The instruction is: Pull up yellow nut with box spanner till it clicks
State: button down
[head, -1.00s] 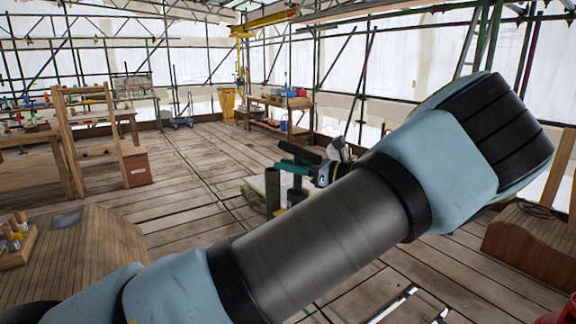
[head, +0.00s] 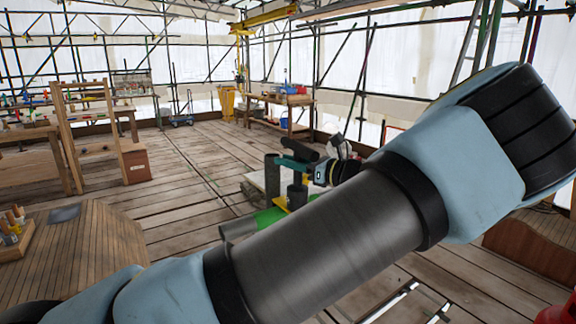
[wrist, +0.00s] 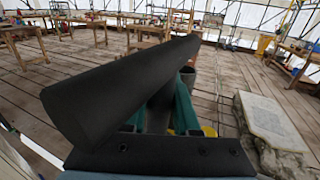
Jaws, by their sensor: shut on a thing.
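My gripper (head: 290,165) has teal fingers and is seen side-on past my arm in the head view. In the wrist view its fingers (wrist: 160,112) are closed around a dark upright piece, which I take to be the box spanner (head: 297,192); its lower part shows below the fingers in the head view. A wide dark bar (wrist: 115,90) crosses in front in the wrist view and hides much of the grip. A small yellow part (head: 281,202) shows low beside the spanner; it also shows in the wrist view (wrist: 208,131). I cannot tell whether it is the nut or whether the spanner touches it.
A dark upright cylinder (head: 272,178) stands just left of the spanner. A green surface (head: 268,216) lies below. A pale slab (wrist: 268,120) on a stack is to the right in the wrist view. Workbenches (head: 282,105) stand further back, with open plank floor between.

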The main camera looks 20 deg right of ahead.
jog(key=shift+w+d+f+m+t+h+b, duration=0.1)
jog(key=shift+d+m+t+h+b, duration=0.05)
jog(key=shift+m+t+h+b, duration=0.55)
jog(key=shift+w+d+m+t+h+b, duration=0.1)
jog(key=shift+m+t+h+b, duration=0.1)
jog(key=shift+m+h+b, duration=0.5)
jog(key=h, duration=0.1)
jog(key=m+h+b, duration=0.1)
jog(key=shift+d+t+h, duration=0.2)
jog(key=shift+t+h, duration=0.1)
jog(key=shift+h, duration=0.1)
jog(key=shift+m+h+b, duration=0.3)
jog(key=shift+h+b, duration=0.1)
jog(key=shift+b, duration=0.15)
jog(key=shift+d+m+h+b, duration=0.2)
jog(key=shift+m+h+b, duration=0.4)
jog(key=shift+h+b, duration=0.75)
jog(key=shift+y, duration=0.35)
jog(key=shift+r+p, duration=3.2)
jog(key=shift+r, duration=0.75)
jog(key=shift+f, duration=0.1)
